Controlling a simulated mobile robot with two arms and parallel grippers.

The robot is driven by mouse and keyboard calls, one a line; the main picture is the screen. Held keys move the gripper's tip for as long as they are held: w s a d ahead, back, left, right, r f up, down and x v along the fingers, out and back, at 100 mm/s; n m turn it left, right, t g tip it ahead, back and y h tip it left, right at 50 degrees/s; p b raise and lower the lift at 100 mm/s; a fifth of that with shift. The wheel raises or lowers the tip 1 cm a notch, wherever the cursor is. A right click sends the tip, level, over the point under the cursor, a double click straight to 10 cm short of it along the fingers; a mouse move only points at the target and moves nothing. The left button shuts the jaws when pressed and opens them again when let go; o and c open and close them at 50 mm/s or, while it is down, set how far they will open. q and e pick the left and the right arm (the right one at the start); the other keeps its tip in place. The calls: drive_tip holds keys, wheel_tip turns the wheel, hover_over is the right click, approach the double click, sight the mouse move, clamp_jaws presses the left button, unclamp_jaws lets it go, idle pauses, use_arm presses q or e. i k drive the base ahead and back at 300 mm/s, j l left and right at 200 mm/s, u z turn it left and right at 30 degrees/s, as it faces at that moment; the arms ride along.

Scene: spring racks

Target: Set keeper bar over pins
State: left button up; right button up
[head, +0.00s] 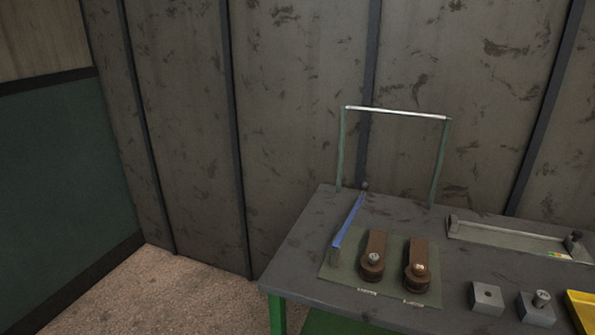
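A narrow blue bar (349,221) lies along the left side of a grey-green plate (345,273) on the table; it may be the keeper bar. Its near end is by a small upright grey-green piece, its far end by a small dark knob (364,186). Right of it on the plate are two brown upright pieces, the left one (377,246) and the right one (418,254). Each has a round metal pin or knob low on its front, one on the left piece (374,258) and one on the right piece (419,269). The blue bar is apart from both. Neither gripper shows.
The grey table (312,246) has a green frame with a pale top bar (397,112) at its back. A long metal tray (512,237) lies at right. Two grey blocks (487,297) (537,308) and a yellow tray (581,304) are at front right. The table's left strip is clear.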

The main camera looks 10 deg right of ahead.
sight(363, 185)
drive_tip(key=z, duration=0.35)
drive_tip(key=i+j+z, duration=0.1)
drive_tip(key=z, duration=0.2)
drive_tip(key=j+z, duration=0.15)
drive_tip(key=z, duration=0.2)
drive_tip(key=i+j+z, duration=0.2)
drive_tip(key=j, duration=0.35)
drive_tip(key=i+j+z, duration=0.2)
drive_tip(key=j, duration=0.3)
drive_tip(key=j+z, duration=0.2)
drive_tip(key=j, duration=0.35)
drive_tip(key=j+z, duration=0.2)
drive_tip(key=j, duration=0.75)
drive_tip(key=i+j, duration=0.1)
drive_tip(key=j, duration=0.25)
